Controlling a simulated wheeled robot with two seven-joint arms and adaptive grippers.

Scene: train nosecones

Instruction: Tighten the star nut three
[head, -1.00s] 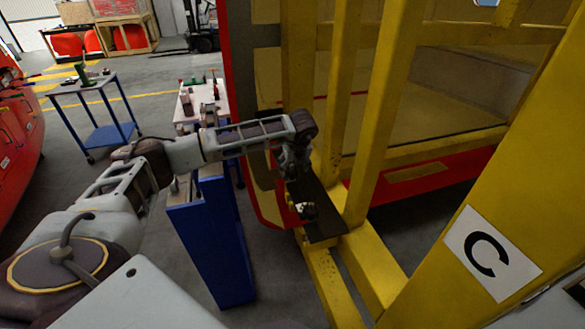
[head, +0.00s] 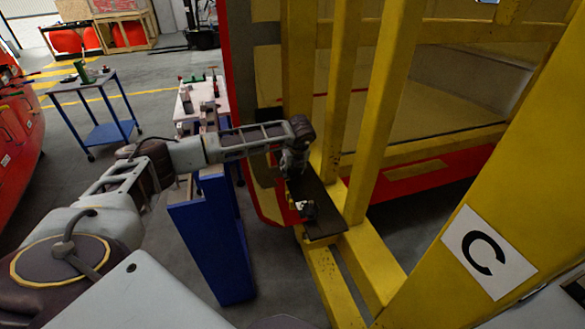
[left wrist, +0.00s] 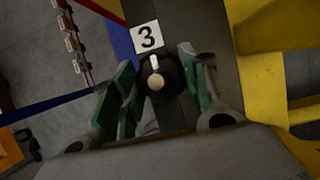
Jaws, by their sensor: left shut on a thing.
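Star nut three (left wrist: 170,74) is a dark round knob with a pale bolt end at its centre. My right gripper is not in view.
Yellow frame posts (head: 385,110) stand right of my left arm, with the red and yellow nosecone (head: 262,190) behind. A blue stand (head: 215,240) is below the forearm. A white-topped table (head: 190,100) and a blue cart (head: 95,95) stand farther back.

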